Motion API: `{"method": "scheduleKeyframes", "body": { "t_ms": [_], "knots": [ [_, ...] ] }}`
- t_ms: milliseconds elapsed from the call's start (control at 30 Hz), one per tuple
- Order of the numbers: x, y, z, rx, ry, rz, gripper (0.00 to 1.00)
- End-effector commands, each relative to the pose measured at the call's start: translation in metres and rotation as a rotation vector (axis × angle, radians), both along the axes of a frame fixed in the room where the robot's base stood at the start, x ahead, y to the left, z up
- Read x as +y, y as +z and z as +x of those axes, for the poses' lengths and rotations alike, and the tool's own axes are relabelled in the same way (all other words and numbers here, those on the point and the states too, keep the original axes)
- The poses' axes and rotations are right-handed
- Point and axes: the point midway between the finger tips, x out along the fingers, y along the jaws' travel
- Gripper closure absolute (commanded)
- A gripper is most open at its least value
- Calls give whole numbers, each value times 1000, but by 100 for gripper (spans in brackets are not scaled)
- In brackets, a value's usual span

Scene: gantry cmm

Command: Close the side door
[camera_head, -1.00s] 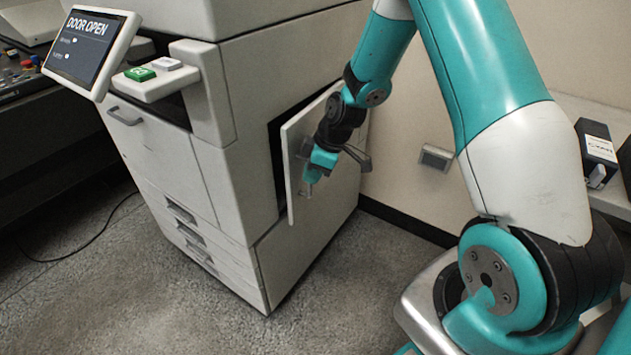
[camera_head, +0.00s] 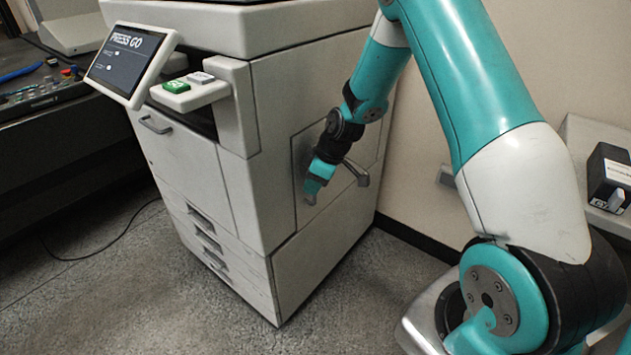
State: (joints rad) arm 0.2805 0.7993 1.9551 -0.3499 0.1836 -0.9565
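The side door (camera_head: 340,190) is a pale panel on the right side of the large white printer (camera_head: 285,105). It lies flush with the machine's side, with only a thin seam around it. My gripper (camera_head: 309,198) is at the door's left part, against or very close to its face. The fingers are small and partly hidden by the wrist, so I cannot tell whether they are open or shut. A grey handle-like part (camera_head: 358,172) shows just right of my wrist. The tilted screen (camera_head: 130,62) on the printer reads "PRESS GO".
A green button (camera_head: 176,86) and a pale button (camera_head: 202,78) sit on a ledge beside the screen. A dark control desk (camera_head: 60,110) stands at left. A black box (camera_head: 608,178) rests on a surface at right.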

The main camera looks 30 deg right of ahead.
Motion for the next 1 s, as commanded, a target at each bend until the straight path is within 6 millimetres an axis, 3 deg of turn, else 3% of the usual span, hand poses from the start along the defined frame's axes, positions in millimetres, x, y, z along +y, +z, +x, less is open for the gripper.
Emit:
{"method": "scheduleKeyframes", "body": {
  "t_ms": [367, 800, 1000],
  "knots": [
    [-9, 14, 3, -20, -10, -6, 63],
    [-34, 111, -29, -10, -5, -3, 63],
    [-44, 146, -40, -7, -2, 0, 63]
  ]
}}
